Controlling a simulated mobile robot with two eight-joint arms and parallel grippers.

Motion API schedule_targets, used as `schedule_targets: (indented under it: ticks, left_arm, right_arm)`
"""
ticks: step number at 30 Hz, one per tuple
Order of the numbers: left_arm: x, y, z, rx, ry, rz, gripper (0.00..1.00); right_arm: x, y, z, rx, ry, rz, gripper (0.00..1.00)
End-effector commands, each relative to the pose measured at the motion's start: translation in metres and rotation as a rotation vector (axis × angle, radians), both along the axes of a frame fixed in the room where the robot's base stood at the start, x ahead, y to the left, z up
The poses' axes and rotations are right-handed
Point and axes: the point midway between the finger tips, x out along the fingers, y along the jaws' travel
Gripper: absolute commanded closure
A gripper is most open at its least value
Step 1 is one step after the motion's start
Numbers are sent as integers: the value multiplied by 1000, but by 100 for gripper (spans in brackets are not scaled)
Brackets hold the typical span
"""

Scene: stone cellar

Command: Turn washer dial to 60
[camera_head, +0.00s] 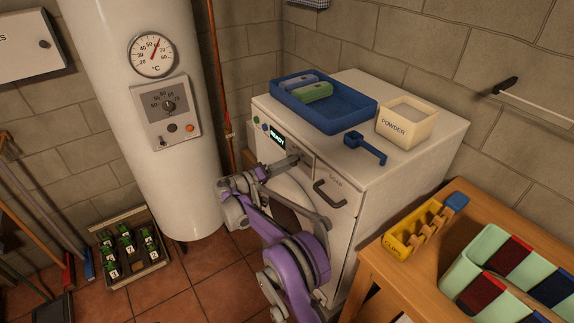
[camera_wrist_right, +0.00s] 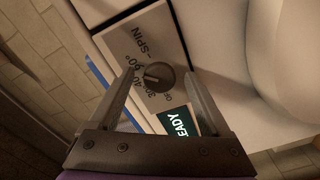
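The washer (camera_head: 400,165) is a white box with a lit READY display (camera_head: 277,138) on its front panel. The washer dial (camera_wrist_right: 159,76) is a dark round knob, seen in the right wrist view beside printed temperature numbers and the word SPIN. Its exact setting is too small to read surely. My right gripper (camera_head: 296,159) is at the front panel, and its fingers hide the dial in the head view. In the right wrist view my right gripper (camera_wrist_right: 159,73) is open, one finger on each side of the dial, with gaps visible. My left gripper is not in view.
A blue tray (camera_head: 361,108), powder box (camera_head: 408,121) and blue scoop (camera_head: 366,149) are on the washer top. A handle (camera_head: 329,195) sits right of my gripper. A white boiler (camera_head: 130,60) stands left; a wooden table (camera_head: 395,270) is at front right.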

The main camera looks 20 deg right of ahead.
Motion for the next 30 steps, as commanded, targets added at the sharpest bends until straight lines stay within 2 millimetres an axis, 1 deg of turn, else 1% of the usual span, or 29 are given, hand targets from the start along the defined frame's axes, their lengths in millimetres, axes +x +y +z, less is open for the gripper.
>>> schedule_targets:
  ticks: [8,11,14,21,24,27,30]
  left_arm:
    - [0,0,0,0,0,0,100]
    - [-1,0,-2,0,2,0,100]
    - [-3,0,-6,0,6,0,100]
    - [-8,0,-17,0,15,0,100]
    - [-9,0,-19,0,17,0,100]
    - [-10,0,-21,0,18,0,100]
    - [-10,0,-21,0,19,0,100]
  right_arm:
    - [0,1,0,0,0,1,19]
    - [-3,9,-1,0,1,1,19]
    - [-8,23,-2,0,2,4,19]
    - [-25,70,-2,0,2,4,19]
    - [-31,85,-2,0,2,3,19]
    - [-35,95,-1,0,1,1,19]
    - [-36,100,0,-1,1,1,19]
